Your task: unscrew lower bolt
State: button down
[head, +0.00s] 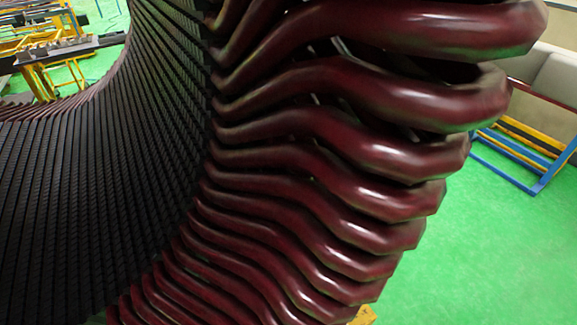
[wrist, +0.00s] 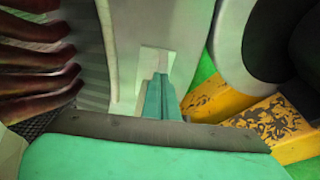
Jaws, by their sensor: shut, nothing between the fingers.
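My gripper (wrist: 161,84) shows in the wrist view as teal fingers closed together, with nothing held. Its tips point at a small pale square patch (wrist: 156,57) on a light grey upright part (wrist: 138,32). I cannot tell whether the tips touch it. No bolt can be made out clearly; the fingers may hide it. The stator shows in the head view, with dark red winding ends (head: 340,150) and a black slotted core (head: 100,180). My gripper is not in the head view.
In the wrist view, winding ends (wrist: 35,60) are close on the left. A worn yellow beam (wrist: 265,125) and a dark round part (wrist: 270,40) are on the right. The head view shows green floor (head: 480,250) and a blue frame (head: 515,160) at right.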

jog(key=shift+s+a+f+v, duration=0.1)
jog(key=shift+s+a+v, duration=0.05)
jog(key=shift+v, duration=0.8)
jog(key=shift+s+a+f+v, duration=0.1)
jog(key=shift+s+v, duration=0.05)
jog(key=shift+v, duration=0.8)
